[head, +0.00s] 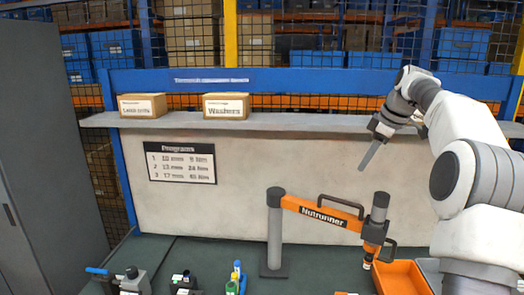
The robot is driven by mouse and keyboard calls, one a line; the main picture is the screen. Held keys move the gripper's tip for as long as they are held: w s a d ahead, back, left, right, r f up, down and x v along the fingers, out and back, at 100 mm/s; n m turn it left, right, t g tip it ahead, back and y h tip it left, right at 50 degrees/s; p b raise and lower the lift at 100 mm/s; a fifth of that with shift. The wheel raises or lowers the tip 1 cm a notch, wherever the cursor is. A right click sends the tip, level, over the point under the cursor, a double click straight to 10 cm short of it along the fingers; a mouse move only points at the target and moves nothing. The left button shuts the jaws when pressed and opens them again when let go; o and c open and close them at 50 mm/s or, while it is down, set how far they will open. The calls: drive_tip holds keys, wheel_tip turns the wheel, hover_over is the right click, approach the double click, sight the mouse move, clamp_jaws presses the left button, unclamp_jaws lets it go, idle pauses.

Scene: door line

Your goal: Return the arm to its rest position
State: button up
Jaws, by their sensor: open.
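My arm stands on the right of the head view, raised in front of the shelf. My gripper (370,153) hangs from its wrist at about shelf height, pointing down and left. Its jaws are open and I see nothing between them. The fingers show in front of the pale back panel (240,180), apart from the orange nutrunner (322,213) below.
The nutrunner's grey post (275,235) stands on the dark green bench (215,255). An orange bin (402,278) sits near my arm. Two boxes, one labelled Washers (226,106), stand on the shelf (290,121). Several small items lie along the front edge.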

drive_tip(key=s+a+m+h+b, duration=0.2)
drive_tip(key=s+a+m, duration=0.2)
drive_tip(key=s+a, duration=1.05)
drive_tip(key=s+a+f+m, duration=0.1)
drive_tip(key=s+f+m, duration=0.1)
drive_tip(key=s+f, duration=0.2)
drive_tip(key=s+a+f+m, duration=0.1)
drive_tip(key=s+f+m, duration=0.1)
drive_tip(key=s, duration=0.9)
drive_tip(key=s+a+f+m+t+b, duration=0.1)
drive_tip(key=s+a+f+m, duration=0.1)
drive_tip(key=s+f, duration=0.3)
drive_tip(key=s, duration=0.2)
drive_tip(key=shift+s+f+m, duration=0.3)
drive_tip(key=shift+s, duration=0.05)
drive_tip(key=shift+a, duration=0.25)
